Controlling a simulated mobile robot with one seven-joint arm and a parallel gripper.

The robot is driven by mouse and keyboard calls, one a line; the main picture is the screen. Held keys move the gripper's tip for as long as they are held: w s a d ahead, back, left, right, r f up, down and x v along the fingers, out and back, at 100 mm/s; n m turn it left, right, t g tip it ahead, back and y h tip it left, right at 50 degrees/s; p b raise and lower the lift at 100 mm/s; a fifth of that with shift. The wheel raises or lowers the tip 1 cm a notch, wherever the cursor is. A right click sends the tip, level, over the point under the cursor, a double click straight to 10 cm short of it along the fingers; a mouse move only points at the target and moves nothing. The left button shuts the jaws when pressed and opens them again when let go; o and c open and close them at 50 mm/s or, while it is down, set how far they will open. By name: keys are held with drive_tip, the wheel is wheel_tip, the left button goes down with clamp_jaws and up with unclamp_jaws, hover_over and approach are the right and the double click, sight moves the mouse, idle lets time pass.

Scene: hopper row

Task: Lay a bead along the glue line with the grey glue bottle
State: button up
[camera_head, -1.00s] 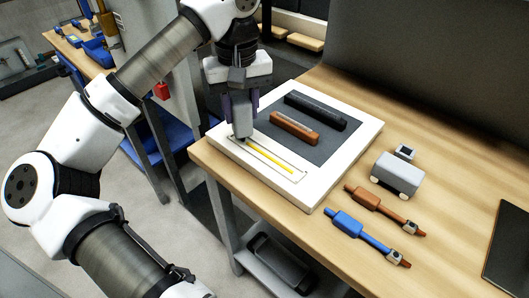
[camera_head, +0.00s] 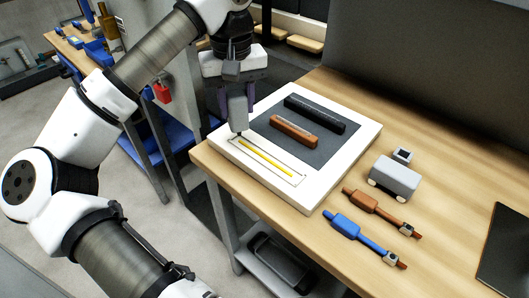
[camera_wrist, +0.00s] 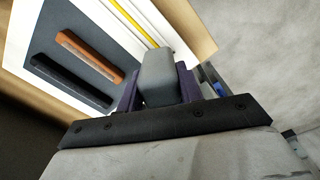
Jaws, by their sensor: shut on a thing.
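My gripper (camera_head: 236,98) is shut on the grey glue bottle (camera_head: 237,115) and holds it upright, nozzle down, over the left end of the glue line. The bottle also shows between the purple fingers in the wrist view (camera_wrist: 160,75). The glue line (camera_head: 267,159) is a yellow strip inside a thin outlined rectangle on the white board (camera_head: 322,198). The dark nozzle tip is at or just above the strip's left end; I cannot tell whether it touches. In the wrist view the yellow strip (camera_wrist: 133,20) runs up from behind the bottle.
On the board's dark panel (camera_head: 277,145) lie a brown block (camera_head: 294,132) and a black block (camera_head: 315,113). To the right on the wooden table are a grey wheeled block (camera_head: 395,178), a brown tool (camera_head: 375,208) and a blue tool (camera_head: 358,232). The table's front edge is close to the board.

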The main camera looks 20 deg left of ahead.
wheel_tip(320, 180, up, 4)
drive_tip(key=p, duration=0.3)
drive_tip(key=shift+r, duration=0.1)
idle(0.3)
